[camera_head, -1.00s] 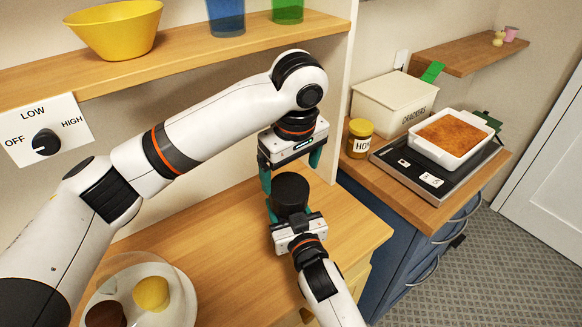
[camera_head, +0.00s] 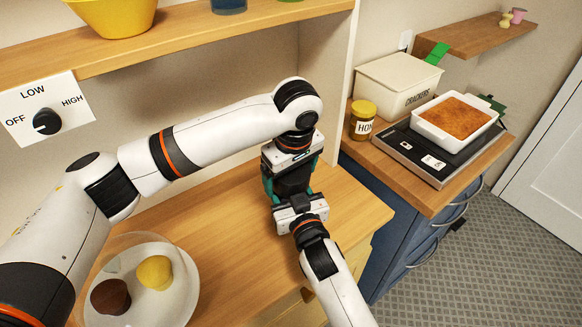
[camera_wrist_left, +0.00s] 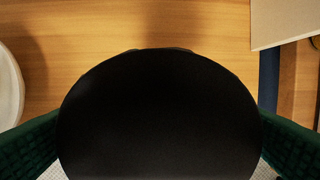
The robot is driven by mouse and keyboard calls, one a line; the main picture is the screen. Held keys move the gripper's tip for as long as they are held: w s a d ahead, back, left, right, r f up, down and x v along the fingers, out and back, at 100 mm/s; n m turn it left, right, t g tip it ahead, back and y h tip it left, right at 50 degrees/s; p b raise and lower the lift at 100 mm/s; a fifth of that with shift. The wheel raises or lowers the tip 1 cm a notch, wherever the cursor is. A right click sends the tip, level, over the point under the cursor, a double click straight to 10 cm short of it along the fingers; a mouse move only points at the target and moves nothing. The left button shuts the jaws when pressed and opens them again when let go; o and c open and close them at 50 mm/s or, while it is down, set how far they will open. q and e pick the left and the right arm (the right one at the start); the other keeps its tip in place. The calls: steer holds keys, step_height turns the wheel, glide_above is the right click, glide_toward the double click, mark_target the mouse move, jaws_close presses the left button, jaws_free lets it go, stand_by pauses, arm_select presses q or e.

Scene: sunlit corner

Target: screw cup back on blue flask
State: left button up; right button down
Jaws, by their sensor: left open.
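A black round piece (camera_head: 292,180), which looks like the cup, is between the teal fingers of my left gripper (camera_head: 290,186). Those fingers are open around it, one on each side. In the left wrist view, the black piece (camera_wrist_left: 160,115) fills the middle, with a green finger at each lower corner. My right gripper (camera_head: 300,205) comes up from below, directly under the black piece. Its fingers are mostly hidden, so I cannot tell what it grips.
A plate (camera_head: 185,305) with a yellow and a brown item under a clear cover stands at front left on the wooden counter (camera_head: 225,260). A shelf (camera_head: 200,45) runs above my left arm. A honey jar (camera_head: 362,122), crackers box (camera_head: 392,90) and baking dish (camera_head: 430,127) stand right.

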arm_select(q)
steer(key=c, duration=1)
steer(key=m, duration=1)
steer(key=o, duration=1.1)
steer(key=shift+c, duration=0.2)
